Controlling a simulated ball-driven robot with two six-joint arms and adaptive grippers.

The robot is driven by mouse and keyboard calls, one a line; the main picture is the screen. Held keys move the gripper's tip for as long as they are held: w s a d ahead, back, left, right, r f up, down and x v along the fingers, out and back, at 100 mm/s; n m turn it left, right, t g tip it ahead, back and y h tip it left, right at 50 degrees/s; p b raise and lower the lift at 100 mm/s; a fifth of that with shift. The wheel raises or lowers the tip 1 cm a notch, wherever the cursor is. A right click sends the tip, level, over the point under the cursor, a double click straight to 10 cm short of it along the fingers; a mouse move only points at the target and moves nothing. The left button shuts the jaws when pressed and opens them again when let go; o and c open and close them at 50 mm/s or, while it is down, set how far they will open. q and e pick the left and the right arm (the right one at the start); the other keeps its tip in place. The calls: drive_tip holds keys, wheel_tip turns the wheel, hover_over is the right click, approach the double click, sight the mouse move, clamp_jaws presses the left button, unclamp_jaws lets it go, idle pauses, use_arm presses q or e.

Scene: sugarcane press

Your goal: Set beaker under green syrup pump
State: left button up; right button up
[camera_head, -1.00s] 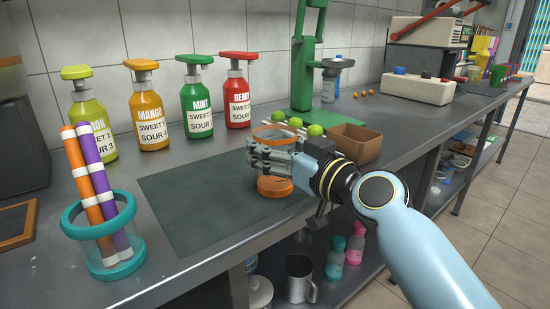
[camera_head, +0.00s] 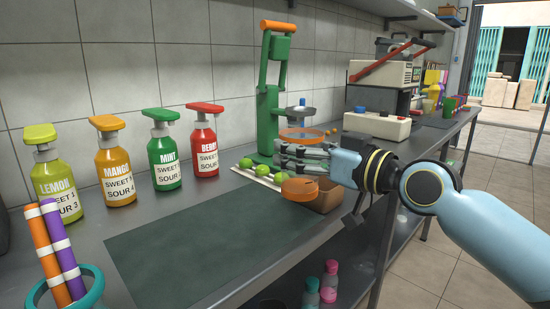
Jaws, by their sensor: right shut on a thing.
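The green syrup pump bottle labelled MINT (camera_head: 164,172) stands upright on the counter by the wall, between the orange MANGO bottle (camera_head: 115,175) and the red BERRY bottle (camera_head: 204,150). My right gripper (camera_head: 300,157) is shut on a beaker with an orange rim and an orange base (camera_head: 299,190). The gripper's fingers hide much of the beaker's middle. The beaker looks upright and is held in front of the green press, to the right of the MINT bottle and apart from it. My left gripper is not in view.
A dark mat (camera_head: 200,240) lies bare in front of the bottles. Limes (camera_head: 246,163) lie on a white rack beside the green press (camera_head: 268,110). A brown box (camera_head: 328,195) is behind the beaker. A teal-rimmed holder (camera_head: 88,290) with orange and purple tubes stands at lower left.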

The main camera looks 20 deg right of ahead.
sight(308, 177)
drive_tip(key=shift+s+d, duration=0.2)
drive_tip(key=shift+d, duration=0.1)
drive_tip(key=shift+n+y, duration=0.3)
drive_tip(key=shift+y, duration=0.1)
drive_tip(key=s+f, duration=0.1)
drive_tip(key=s+a, duration=0.1)
drive_tip(key=s, duration=0.1)
drive_tip(key=s+a+f, duration=0.1)
drive_tip(key=s, duration=0.1)
drive_tip(key=shift+a+f, duration=0.15)
drive_tip(key=shift+f, duration=0.2)
drive_tip(key=s+a+r+n+g+y, duration=0.1)
drive_tip(key=s+a+r, duration=0.2)
drive_tip(key=s+a, duration=0.15)
drive_tip(key=shift+m+t+h, duration=0.5)
drive_tip(key=shift+m+h, duration=0.3)
drive_tip(key=shift+h, duration=0.1)
drive_tip(key=w+d, duration=0.2)
drive_tip(key=w, duration=0.1)
drive_tip(key=w+d, duration=0.2)
drive_tip(key=w, duration=0.1)
drive_tip(key=w+d, duration=0.3)
drive_tip(key=shift+w+d, duration=0.1)
drive_tip(key=shift+w, duration=0.15)
drive_tip(key=shift+r, duration=0.2)
